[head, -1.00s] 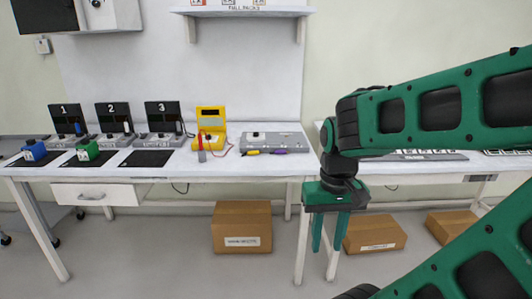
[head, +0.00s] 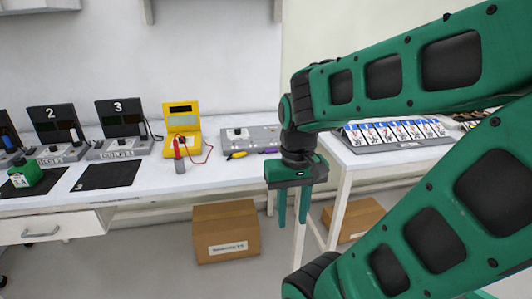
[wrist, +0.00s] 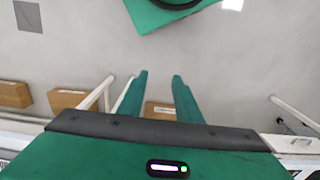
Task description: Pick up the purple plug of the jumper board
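The purple plug (head: 269,150) lies to the right of the yellow one, partly hidden behind my arm. My gripper (head: 292,222) hangs in front of the bench's right end, pointing down, below the bench top and apart from the plugs. Its two fingers are apart with nothing between them. The wrist view shows the open fingers (wrist: 157,95) over the floor, with no plug in sight.
A yellow meter (head: 183,125) with a red probe stands left of the board. Numbered stations and a green block (head: 24,174) stand farther left. A second table (head: 370,160) with a card panel is at right. Cardboard boxes (head: 226,230) sit on the floor below.

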